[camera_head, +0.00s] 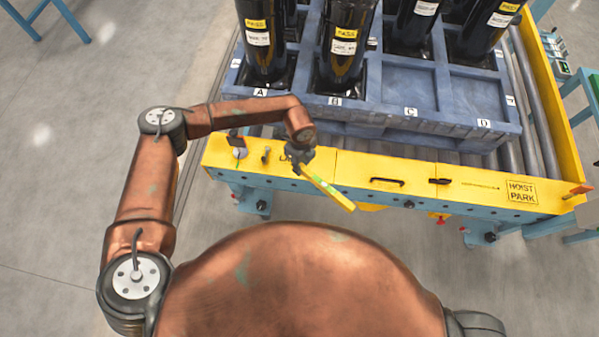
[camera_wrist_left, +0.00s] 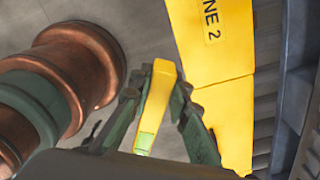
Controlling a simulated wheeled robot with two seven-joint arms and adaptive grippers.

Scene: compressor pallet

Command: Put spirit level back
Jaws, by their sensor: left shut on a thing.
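The spirit level (camera_head: 332,190) is a slim yellow bar with a green vial. My left gripper (camera_head: 300,155) is shut on it near one end, at the yellow front rail (camera_head: 360,172) of the conveyor. The level slants down to the right, its free end reaching past the rail's front edge. In the left wrist view the level (camera_wrist_left: 162,82) sits between the two green fingers of my left gripper (camera_wrist_left: 152,115). I cannot tell whether the level touches the rail. My right gripper is out of view.
A blue pallet (camera_head: 400,118) with several black cylinders stands behind the rail, its bays lettered. The rail carries a small round gauge-like item (camera_head: 239,153), a black handle (camera_head: 387,181) and a HOIST PARK label (camera_head: 521,191). The rail is mostly bare right of the level.

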